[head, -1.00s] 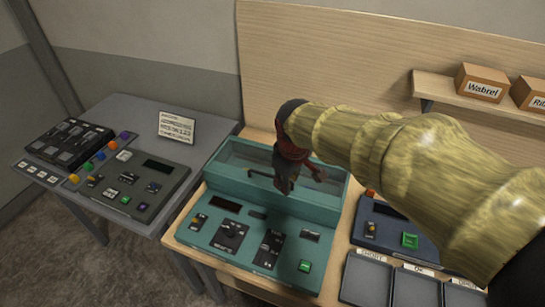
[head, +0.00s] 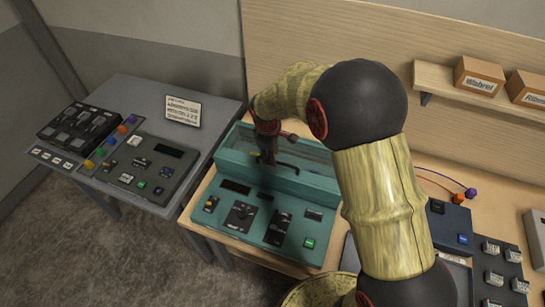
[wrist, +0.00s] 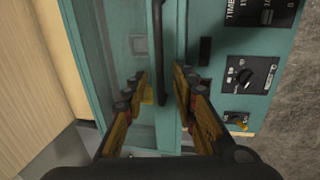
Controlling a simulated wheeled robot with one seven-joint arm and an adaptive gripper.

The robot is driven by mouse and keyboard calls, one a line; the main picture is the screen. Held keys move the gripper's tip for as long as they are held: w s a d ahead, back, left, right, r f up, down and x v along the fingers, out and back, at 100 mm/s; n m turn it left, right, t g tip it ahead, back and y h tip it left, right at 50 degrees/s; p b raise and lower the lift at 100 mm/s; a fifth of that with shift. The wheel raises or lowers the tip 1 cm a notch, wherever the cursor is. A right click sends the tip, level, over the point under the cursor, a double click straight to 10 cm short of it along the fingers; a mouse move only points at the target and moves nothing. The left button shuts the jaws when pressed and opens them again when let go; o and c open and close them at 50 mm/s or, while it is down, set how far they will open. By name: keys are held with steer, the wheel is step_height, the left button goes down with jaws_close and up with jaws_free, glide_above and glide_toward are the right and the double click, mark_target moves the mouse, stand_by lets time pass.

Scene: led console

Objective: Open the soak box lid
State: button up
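The soak box is a teal console (head: 230,214) with controls on its sloped front and a clear lid (head: 312,153) over its rear trough. The lid looks closed. A dark bar handle (head: 287,166) runs along the lid; it also shows upright in the wrist view (wrist: 159,45). My gripper (head: 267,158) is over the left part of the lid, near the handle's left end. In the wrist view my gripper (wrist: 161,82) is open, its fingers on either side of the handle's near end. I cannot tell whether either finger touches the handle.
A grey table (head: 215,110) with another control panel (head: 150,168) and a sign card (head: 183,110) stands at left. At right are a blue unit (head: 449,225) and loose cables with purple and orange ends. A shelf (head: 440,83) with boxes hangs behind. My arm hides part of the bench.

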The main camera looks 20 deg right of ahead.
steer(key=shift+w+d+f, duration=0.15)
steer(key=shift+w+f, duration=0.05)
steer(key=shift+f, duration=0.9)
steer(key=shift+c, duration=1.1)
jaws_close()
